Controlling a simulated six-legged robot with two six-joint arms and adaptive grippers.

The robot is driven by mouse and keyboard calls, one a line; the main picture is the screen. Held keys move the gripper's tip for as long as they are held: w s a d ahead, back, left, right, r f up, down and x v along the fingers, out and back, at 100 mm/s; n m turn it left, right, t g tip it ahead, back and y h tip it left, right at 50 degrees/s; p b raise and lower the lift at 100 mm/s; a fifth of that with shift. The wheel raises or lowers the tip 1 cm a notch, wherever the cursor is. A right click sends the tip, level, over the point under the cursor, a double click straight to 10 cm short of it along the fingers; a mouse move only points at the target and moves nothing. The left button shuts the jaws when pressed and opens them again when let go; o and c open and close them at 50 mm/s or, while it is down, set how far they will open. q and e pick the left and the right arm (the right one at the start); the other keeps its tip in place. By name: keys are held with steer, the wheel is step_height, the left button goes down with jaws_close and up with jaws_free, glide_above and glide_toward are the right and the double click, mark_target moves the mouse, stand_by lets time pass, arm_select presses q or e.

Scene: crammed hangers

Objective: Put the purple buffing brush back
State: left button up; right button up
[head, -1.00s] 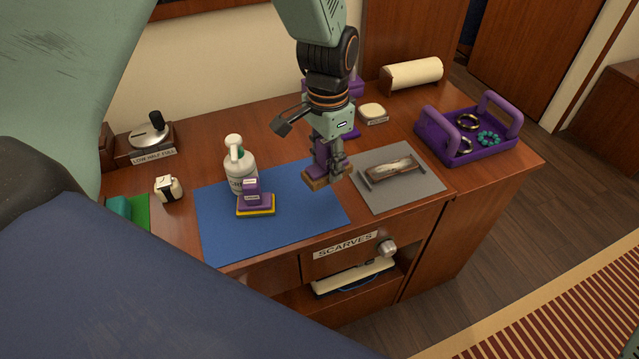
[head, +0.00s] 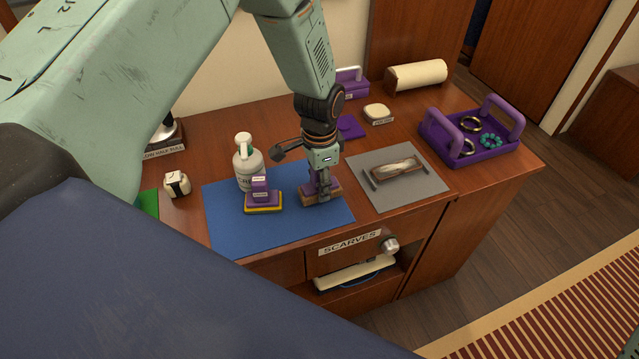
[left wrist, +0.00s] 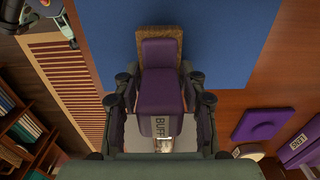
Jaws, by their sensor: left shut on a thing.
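The purple buffing brush (head: 309,188), with a brown bristle base, is upright at the right part of the blue mat (head: 235,235). My left gripper (head: 323,187) is shut on its purple body from above. In the left wrist view the gripper's fingers (left wrist: 162,98) flank the brush (left wrist: 158,90), whose label starts "BUFF". I cannot tell whether the bristles touch the mat. A second purple brush with a yellow base (head: 263,201) stands on the mat to the left. My right gripper is not in view.
A white spray bottle (head: 246,165) stands behind the yellow-based brush. A grey mat (head: 405,197) with a brown-framed item (head: 398,167) lies to the right. A purple tray (head: 440,150) with rings and a bracelet is further right. A purple pad (head: 350,127) lies behind the gripper.

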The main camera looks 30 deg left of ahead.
arm_select(q)
steer(key=shift+w+d+f, duration=0.15)
steer(key=shift+d+f, duration=0.05)
steer(key=shift+f, duration=0.15)
steer(key=shift+w+f, duration=0.2)
steer(key=shift+w, duration=0.2)
steer(key=o, duration=0.9)
steer(key=shift+o, duration=0.8)
steer(key=shift+s+a, duration=0.15)
steer(key=shift+o, duration=1.4)
steer(key=shift+s+r, duration=0.2)
steer(key=shift+s, duration=0.05)
steer(key=shift+w+f, duration=0.15)
steer(key=shift+w, duration=0.15)
step_height(320, 180, up, 11)
steer(key=shift+r+p, duration=0.1)
steer(key=shift+p, duration=0.4)
steer(key=shift+s+r, duration=0.2)
steer(key=shift+r, duration=0.35)
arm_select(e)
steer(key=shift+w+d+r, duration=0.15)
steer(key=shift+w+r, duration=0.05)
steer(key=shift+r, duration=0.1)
arm_select(q)
steer(key=shift+w+f, duration=0.1)
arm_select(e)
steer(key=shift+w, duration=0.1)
